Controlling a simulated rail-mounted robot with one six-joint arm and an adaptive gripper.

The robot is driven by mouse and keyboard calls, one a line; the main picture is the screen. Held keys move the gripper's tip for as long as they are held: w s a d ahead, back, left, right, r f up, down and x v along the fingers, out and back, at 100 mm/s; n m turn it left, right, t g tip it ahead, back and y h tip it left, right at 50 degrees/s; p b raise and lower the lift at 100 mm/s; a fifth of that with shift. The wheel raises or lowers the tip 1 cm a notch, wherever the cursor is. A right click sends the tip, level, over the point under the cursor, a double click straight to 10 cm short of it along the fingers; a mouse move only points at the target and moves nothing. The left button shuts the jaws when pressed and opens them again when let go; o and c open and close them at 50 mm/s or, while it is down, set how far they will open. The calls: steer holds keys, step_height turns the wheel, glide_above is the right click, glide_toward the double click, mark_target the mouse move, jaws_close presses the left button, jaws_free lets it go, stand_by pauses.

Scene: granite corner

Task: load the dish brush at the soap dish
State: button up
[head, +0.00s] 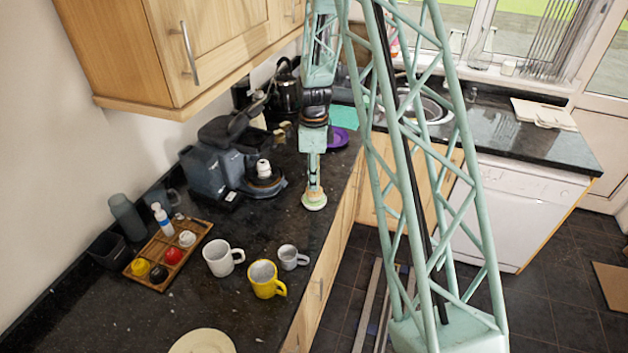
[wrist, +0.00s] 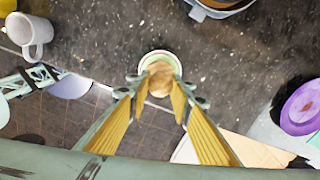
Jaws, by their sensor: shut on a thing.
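My gripper (wrist: 160,88) points down near the counter's front edge, with its yellow-padded fingers around the tan, rounded top of what looks like the dish brush (wrist: 160,74). My gripper is shut on it. In the head view my gripper (head: 313,183) is right above the soap dish (head: 314,206). The fingers hide much of the brush, and I cannot tell whether its underside touches the dish.
A dark coffee machine (head: 212,165) is left of my gripper. A purple plate (head: 338,138) lies behind.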

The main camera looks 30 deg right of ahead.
steer(key=shift+f+b, duration=0.55)
stand_by(3.2)
steer(key=shift+r, duration=0.1)
steer(key=shift+r+p, duration=1.15)
steer(key=shift+r, duration=2.35)
steer(key=shift+a+f, duration=0.1)
steer(key=a+f+n+b, duration=0.3)
steer(key=a+n+b, duration=0.5)
steer(key=a+n, duration=0.2)
steer(key=a+f+n+b, duration=0.3)
steer(key=a+n+b, duration=0.5)
steer(key=n, duration=0.6)
steer(key=a, duration=0.2)
steer(key=shift+w+a+f+n, duration=0.15)
steer(key=shift+w+a+n, duration=0.15)
steer(key=shift+w+n, duration=0.1)
